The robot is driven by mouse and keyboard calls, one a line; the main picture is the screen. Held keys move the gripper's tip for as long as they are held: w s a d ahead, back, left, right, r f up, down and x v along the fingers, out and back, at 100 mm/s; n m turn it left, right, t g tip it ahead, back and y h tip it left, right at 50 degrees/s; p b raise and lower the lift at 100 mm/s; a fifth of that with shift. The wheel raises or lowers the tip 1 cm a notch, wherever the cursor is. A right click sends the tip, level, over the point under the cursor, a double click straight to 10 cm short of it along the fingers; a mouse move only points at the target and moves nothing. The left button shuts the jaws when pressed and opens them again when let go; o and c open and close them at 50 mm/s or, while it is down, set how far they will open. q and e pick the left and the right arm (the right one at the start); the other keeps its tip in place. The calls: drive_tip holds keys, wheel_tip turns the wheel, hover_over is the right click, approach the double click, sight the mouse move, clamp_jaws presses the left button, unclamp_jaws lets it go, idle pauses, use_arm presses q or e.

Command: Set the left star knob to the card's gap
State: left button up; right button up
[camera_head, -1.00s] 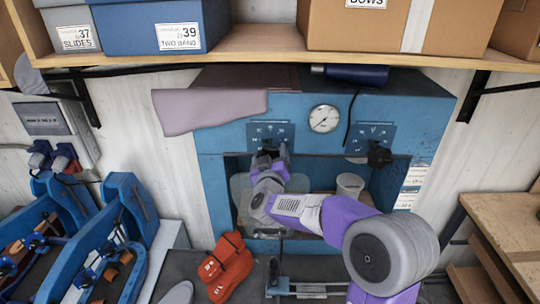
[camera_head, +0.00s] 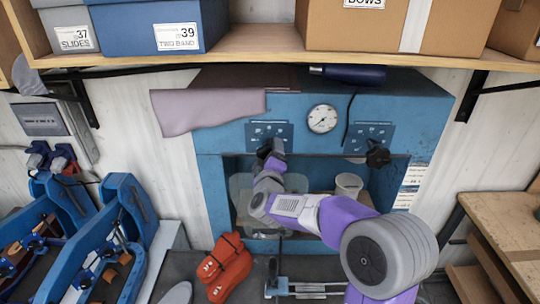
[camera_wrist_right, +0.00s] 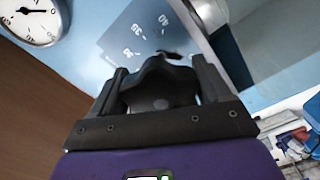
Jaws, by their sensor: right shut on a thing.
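The left star knob (camera_wrist_right: 162,88) is black and lobed and sits below a blue scale plate (camera_head: 284,130) on the blue press. My right gripper (camera_wrist_right: 160,76) is shut on the knob, with a finger on either side of it. In the head view my right gripper (camera_head: 270,156) largely hides the knob. The plate's numbers show partly in the wrist view, but the setting cannot be read. White printed cards (camera_head: 412,186) are fixed to the right of the press opening; their text is too small to read. My left gripper is out of view.
A second star knob (camera_head: 377,156) sits at the right, with a round gauge (camera_head: 322,118) between the knobs. A white cup (camera_head: 349,185) stands in the press opening. A shelf with boxes (camera_head: 150,25) overhangs the press.

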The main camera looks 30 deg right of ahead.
drive_tip(key=shift+f, duration=0.25)
drive_tip(key=o, duration=0.7)
drive_tip(key=shift+o, duration=1.3)
drive_tip(key=shift+r, duration=0.15)
drive_tip(key=shift+s, duration=0.1)
drive_tip(key=b+v, duration=0.1)
drive_tip(key=v, duration=0.6)
drive_tip(key=shift+s, duration=0.25)
drive_tip(key=shift+a, duration=0.1)
